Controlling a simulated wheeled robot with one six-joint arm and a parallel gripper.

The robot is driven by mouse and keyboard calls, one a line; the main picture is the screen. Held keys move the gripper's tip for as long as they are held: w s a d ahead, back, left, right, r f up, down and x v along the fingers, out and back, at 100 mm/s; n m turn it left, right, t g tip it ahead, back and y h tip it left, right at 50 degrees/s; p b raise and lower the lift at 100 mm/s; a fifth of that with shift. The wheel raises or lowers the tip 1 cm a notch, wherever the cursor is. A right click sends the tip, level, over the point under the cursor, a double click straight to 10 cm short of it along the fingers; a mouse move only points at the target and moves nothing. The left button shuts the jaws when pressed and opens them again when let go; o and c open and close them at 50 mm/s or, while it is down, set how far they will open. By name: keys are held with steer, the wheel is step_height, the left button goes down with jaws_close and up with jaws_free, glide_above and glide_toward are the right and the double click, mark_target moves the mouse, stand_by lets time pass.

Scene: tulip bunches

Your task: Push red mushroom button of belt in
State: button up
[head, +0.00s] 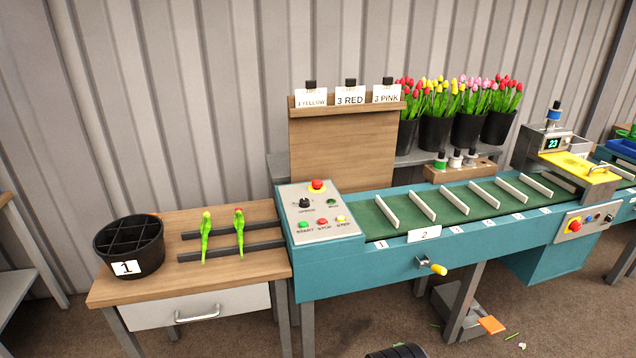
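The belt's control panel (319,212) sits at the left end of the teal conveyor. A red mushroom button (317,184) on a yellow base stands at the panel's upper edge; I cannot tell from here whether it is in or out. Below it are a black speed knob (305,203), a green start button (304,225), a small red stop button (322,222) and a yellow step button (341,219). The green belt (455,211) has several white dividers and no flowers on it. I see no gripper of mine in the head view.
A second red button (575,226) is on the machine panel at right. Left of the belt, a wooden table (190,280) holds a black bucket (125,258) and two tulips (206,235) on dark rails. A yellow-handled crank (438,269) sticks out in front. A wooden board (345,150) rises behind.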

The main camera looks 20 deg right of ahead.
steer(key=shift+s+f, duration=0.1)
jaws_close()
stand_by(1.3)
